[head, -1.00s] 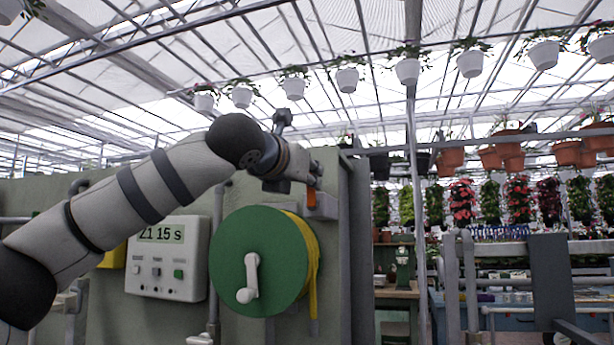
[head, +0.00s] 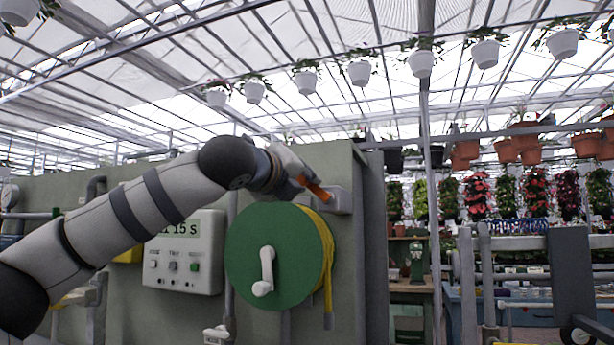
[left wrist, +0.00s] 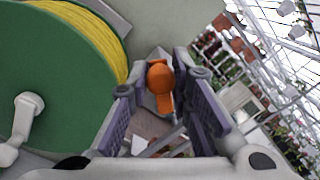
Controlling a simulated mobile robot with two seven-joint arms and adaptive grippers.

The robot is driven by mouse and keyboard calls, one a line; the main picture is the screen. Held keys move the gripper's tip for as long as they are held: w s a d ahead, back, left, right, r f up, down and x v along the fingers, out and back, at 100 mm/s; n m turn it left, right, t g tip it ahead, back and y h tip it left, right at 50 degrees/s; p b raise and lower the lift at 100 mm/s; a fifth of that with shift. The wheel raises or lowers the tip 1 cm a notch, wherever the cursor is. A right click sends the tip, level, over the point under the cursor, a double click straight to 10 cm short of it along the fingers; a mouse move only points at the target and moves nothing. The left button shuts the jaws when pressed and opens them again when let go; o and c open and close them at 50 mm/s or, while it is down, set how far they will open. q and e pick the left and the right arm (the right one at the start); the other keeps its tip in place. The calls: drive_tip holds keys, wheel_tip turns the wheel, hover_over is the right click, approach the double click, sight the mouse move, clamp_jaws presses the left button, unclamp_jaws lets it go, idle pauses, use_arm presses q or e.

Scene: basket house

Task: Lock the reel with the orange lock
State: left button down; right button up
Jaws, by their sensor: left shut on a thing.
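The green reel (head: 283,240) with yellow hose (head: 326,250) and a white crank handle (head: 265,272) is mounted on the green panel. It also shows in the left wrist view (left wrist: 60,75). The orange lock (head: 314,189) sits at the upper right of the reel, by a grey bracket (head: 343,200). In the left wrist view the lock (left wrist: 161,80) lies between the two fingers. My left gripper (head: 303,180) is shut on the lock, above the reel's top right. Its fingertips are small in the head view. My right gripper is not in view.
A white control box (head: 186,252) with a display stands left of the reel, partly behind my left arm. The panel's right edge is close to the lock. Potted plants hang overhead, and a wooden table (head: 408,288) stands behind to the right.

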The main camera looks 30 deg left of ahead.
use_arm(q)
drive_tip(key=shift+a+f+n+y, duration=0.15)
drive_tip(key=shift+f+n, duration=0.4)
drive_tip(key=shift+n, duration=0.8)
drive_tip(key=shift+a+f+n+y, duration=0.15)
drive_tip(key=shift+f+n, duration=0.45)
drive_tip(key=shift+n, duration=0.7)
drive_tip(key=shift+a+f+n, duration=0.2)
drive_tip(key=shift+f+n, duration=0.35)
drive_tip(key=shift+n, duration=0.8)
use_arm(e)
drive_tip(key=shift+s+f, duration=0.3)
use_arm(q)
drive_tip(key=c, duration=1.4)
unclamp_jaws()
drive_tip(key=shift+s, duration=0.1)
drive_tip(key=shift+c, duration=0.2)
drive_tip(key=v, duration=1.2)
